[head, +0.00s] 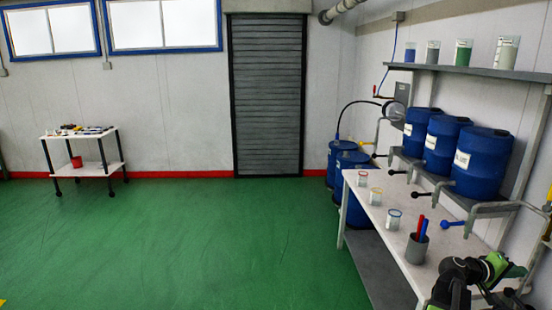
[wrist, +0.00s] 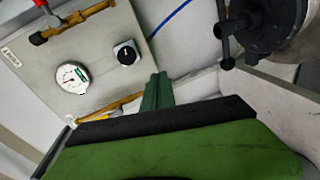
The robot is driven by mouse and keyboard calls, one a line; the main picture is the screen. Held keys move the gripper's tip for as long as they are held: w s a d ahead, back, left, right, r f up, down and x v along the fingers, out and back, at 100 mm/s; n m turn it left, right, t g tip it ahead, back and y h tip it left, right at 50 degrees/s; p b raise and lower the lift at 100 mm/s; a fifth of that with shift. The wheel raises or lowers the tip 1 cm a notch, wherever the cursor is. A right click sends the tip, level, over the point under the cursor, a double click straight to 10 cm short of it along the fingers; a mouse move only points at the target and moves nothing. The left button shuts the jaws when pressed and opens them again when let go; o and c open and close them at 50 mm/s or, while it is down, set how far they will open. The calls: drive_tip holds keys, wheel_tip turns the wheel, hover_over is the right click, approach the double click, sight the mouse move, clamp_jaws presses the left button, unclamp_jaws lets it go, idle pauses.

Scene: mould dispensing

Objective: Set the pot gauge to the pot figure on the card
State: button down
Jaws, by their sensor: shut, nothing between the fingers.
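In the wrist view a pale panel carries the pot gauge (wrist: 72,77), a small round white dial with a reddish needle. Its figures are too small to read. A black round knob (wrist: 127,52) with a white mark sits right of the gauge. My gripper (wrist: 157,95) shows green and black in front of the panel, shut and empty, its tip below the knob in the picture and apparently not touching it. In the head view the panel (head: 403,91) is on the right wall, and my arm is at the bottom right. I cannot make out the card.
A red-handled valve on brass pipe (wrist: 75,20) tops the panel. A dark round lid with a clamp handle (wrist: 265,25) is at upper right. Blue drums (head: 441,143) stand above a white bench (head: 375,215) with several tins.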

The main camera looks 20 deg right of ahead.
drive_tip(key=s+d+r+h, duration=0.1)
drive_tip(key=s+d+r, duration=0.1)
drive_tip(key=s+d, duration=0.3)
drive_tip(key=s+d+r+n+g, duration=0.1)
drive_tip(key=s+d+r, duration=0.1)
drive_tip(key=s+d, duration=0.3)
drive_tip(key=shift+d+r+h, duration=0.25)
drive_tip(key=shift+d+h, duration=0.15)
drive_tip(key=shift+d, duration=1.05)
drive_tip(key=shift+w, duration=0.25)
drive_tip(key=shift+r, duration=0.2)
drive_tip(key=shift+s+f, duration=0.1)
drive_tip(key=shift+s+a, duration=0.15)
drive_tip(key=shift+s, duration=0.1)
